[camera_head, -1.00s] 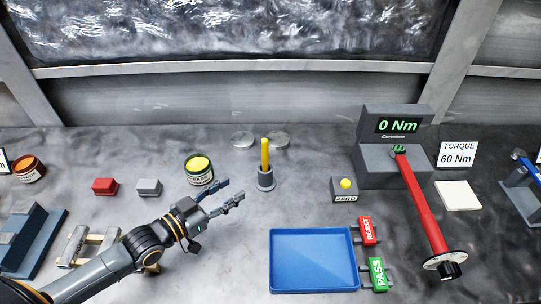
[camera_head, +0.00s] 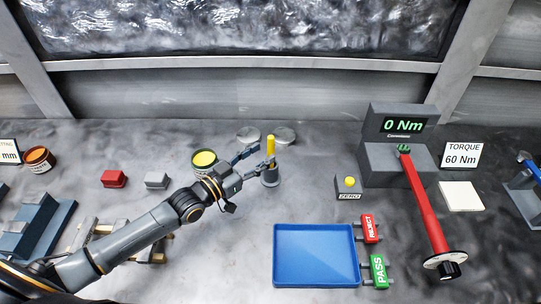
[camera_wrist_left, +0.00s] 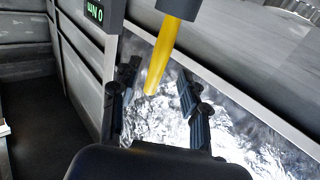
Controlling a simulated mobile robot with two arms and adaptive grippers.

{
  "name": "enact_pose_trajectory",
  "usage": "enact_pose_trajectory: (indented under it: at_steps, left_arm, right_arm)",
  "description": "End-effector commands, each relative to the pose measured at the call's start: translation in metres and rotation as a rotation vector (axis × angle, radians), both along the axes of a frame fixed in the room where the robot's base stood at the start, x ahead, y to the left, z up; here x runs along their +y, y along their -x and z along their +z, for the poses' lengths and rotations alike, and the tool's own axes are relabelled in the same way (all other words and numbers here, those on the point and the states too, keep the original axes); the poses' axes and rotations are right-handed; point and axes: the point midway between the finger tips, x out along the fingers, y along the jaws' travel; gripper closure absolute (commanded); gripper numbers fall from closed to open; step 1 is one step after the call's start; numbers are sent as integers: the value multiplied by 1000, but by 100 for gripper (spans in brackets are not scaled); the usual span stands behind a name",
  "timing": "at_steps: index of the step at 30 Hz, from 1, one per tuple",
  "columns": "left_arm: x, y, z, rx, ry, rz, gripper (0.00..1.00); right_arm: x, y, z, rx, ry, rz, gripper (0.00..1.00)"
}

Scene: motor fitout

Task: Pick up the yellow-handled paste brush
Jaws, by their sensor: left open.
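The yellow-handled paste brush (camera_head: 270,146) stands upright in a small grey holder (camera_head: 270,178) near the middle of the bench. Only its yellow handle shows; its lower end is hidden in the holder. My left gripper (camera_head: 264,156) is open, with its fingers reaching to the handle from the left. In the left wrist view, the yellow handle (camera_wrist_left: 157,65) appears between the two open fingers (camera_wrist_left: 155,92), and no finger clearly touches it. My right gripper is not in view.
An open tin with yellow contents (camera_head: 204,160) stands just behind my left gripper. A blue tray (camera_head: 316,255) lies in front, and a yellow-buttoned zero box (camera_head: 348,188) stands to the right.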

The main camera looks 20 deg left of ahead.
Motion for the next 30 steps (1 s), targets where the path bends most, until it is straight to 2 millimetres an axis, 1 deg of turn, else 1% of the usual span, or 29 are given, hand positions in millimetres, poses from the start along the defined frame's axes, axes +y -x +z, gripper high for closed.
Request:
enact_pose_trajectory:
  at_steps: [1,3,7,10,16,17,18,20,21,23,30]
  left_arm:
    - [-6,-8,8,-3,3,0,55]
    - [-13,-17,10,-3,1,0,55]
    - [-20,-31,6,-1,0,0,55]
    - [-23,-35,5,-1,0,0,55]
    - [-23,-35,4,0,0,0,55]
    - [-23,-35,4,0,0,0,59]
    - [-22,-35,4,0,-1,0,67]
    - [-22,-35,4,-1,0,0,80]
    - [-22,-35,4,-1,0,0,88]
    - [-22,-35,4,-1,0,0,100]
    - [-22,-35,4,-1,0,0,100]
  right_arm:
    - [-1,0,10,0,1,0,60]
    - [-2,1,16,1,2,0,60]
    - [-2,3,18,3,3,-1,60]
    - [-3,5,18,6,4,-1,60]
    - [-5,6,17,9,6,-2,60]
    - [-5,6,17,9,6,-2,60]
    - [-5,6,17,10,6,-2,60]
    - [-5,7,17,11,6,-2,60]
    - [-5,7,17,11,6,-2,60]
    - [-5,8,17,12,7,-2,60]
    - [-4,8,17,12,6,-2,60]
